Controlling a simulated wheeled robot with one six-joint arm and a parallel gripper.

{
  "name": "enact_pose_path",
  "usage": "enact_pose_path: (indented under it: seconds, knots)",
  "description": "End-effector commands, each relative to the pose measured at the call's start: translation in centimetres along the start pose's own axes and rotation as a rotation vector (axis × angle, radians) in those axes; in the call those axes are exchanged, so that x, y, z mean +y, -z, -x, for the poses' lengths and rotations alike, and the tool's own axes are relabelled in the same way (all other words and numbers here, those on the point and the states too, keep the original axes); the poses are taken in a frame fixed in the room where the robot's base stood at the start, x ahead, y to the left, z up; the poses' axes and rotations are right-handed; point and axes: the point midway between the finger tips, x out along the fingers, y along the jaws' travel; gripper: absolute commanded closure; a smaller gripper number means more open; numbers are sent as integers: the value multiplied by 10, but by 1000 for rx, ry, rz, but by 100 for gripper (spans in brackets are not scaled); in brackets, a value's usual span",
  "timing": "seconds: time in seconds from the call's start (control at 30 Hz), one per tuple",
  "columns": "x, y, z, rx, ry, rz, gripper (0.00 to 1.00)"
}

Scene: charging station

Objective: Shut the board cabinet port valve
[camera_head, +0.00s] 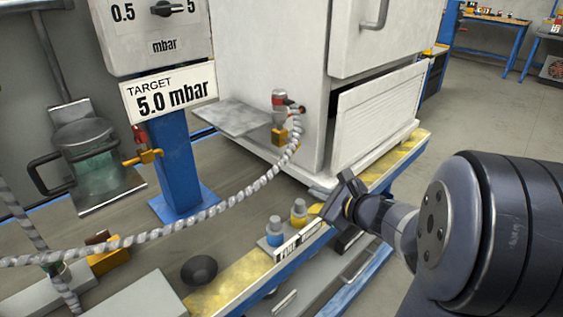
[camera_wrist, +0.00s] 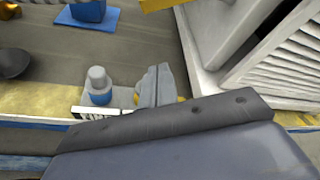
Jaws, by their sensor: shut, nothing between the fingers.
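The white cabinet (camera_head: 300,90) stands at the back centre on a platform. On its left side is a port valve (camera_head: 279,112) with a red band and grey body. A brass fitting (camera_head: 279,137) sits below it, and a braided hose (camera_head: 235,197) joins there. I cannot tell the valve's handle position. My gripper (camera_head: 338,200) is below and to the right of the valve, apart from it, near the platform's front edge. Its fingers are closed together with nothing between them, and they show in the wrist view (camera_wrist: 157,84). The valve is not clearly visible in the wrist view.
Small blue and yellow knobs (camera_head: 275,231) (camera_head: 299,211) stand on a labelled strip just left of my gripper. A grey shelf (camera_head: 238,116) juts beside the cabinet.

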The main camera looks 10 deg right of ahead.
Motion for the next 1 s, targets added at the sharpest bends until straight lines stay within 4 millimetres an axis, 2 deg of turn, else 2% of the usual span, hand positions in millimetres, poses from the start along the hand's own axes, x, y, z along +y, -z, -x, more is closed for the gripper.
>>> enact_pose_path:
  seconds: [0.1, 0.27, 0.7, 0.8, 1.0]
  knots:
    - [-12, 0, -1, -13, 37, -39, 100]
    - [-12, 1, -15, -18, 40, -43, 100]
    - [-14, 1, -105, -16, 38, -41, 100]
    - [-18, -20, -94, -18, 42, -39, 100]
    - [-18, -36, -87, -16, 41, -41, 100]
